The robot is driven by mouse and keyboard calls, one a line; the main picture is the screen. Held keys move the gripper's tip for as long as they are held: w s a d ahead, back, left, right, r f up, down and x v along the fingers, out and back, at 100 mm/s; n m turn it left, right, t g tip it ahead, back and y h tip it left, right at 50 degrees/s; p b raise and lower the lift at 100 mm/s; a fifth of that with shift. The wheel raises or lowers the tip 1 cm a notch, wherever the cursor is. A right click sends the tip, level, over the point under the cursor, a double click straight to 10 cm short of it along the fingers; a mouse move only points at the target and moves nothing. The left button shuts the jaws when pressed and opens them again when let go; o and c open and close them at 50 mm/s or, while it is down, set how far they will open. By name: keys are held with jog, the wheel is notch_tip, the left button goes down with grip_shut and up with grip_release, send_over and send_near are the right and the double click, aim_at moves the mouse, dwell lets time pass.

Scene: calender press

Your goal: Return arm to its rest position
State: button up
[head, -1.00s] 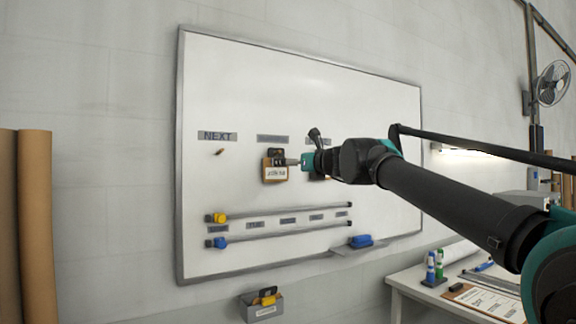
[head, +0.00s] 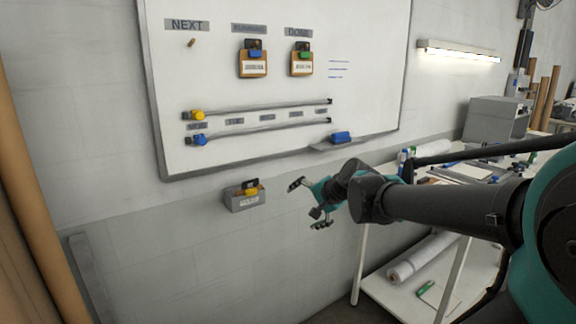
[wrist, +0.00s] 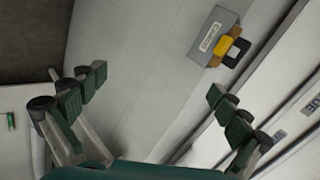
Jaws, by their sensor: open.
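My gripper (head: 307,204) is open and empty. In the head view it hangs in front of the wall, below the whiteboard (head: 270,80) and right of a small grey wall box (head: 245,202). The wrist view shows both fingers of my gripper (wrist: 158,88) spread wide, with bare wall between them. My arm (head: 450,212) reaches in from the right side of the head view.
Two clipped tags, one blue-clipped (head: 253,64) and one green-clipped (head: 302,63), hang on the board. Two slider rails run below. A work table (head: 470,172) with a lower shelf and paper roll (head: 422,256) stands right, under my arm.

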jog(key=s+d+f+n+g+h, duration=0.1)
jog(key=s+d+f+n+h, duration=0.2)
jog(key=s+d+f, duration=0.4)
jog(key=s+d+f+n+g+h, duration=0.2)
jog(key=s+d+f+n, duration=0.3)
jog(key=s+f, duration=0.5)
notch_tip(320, 180, down, 4)
jog(key=d+h, duration=0.1)
jog(key=d, duration=0.1)
jog(key=shift+s+d+r+g, duration=0.15)
jog(key=shift+s+d+g, duration=0.15)
jog(key=shift+s, duration=0.05)
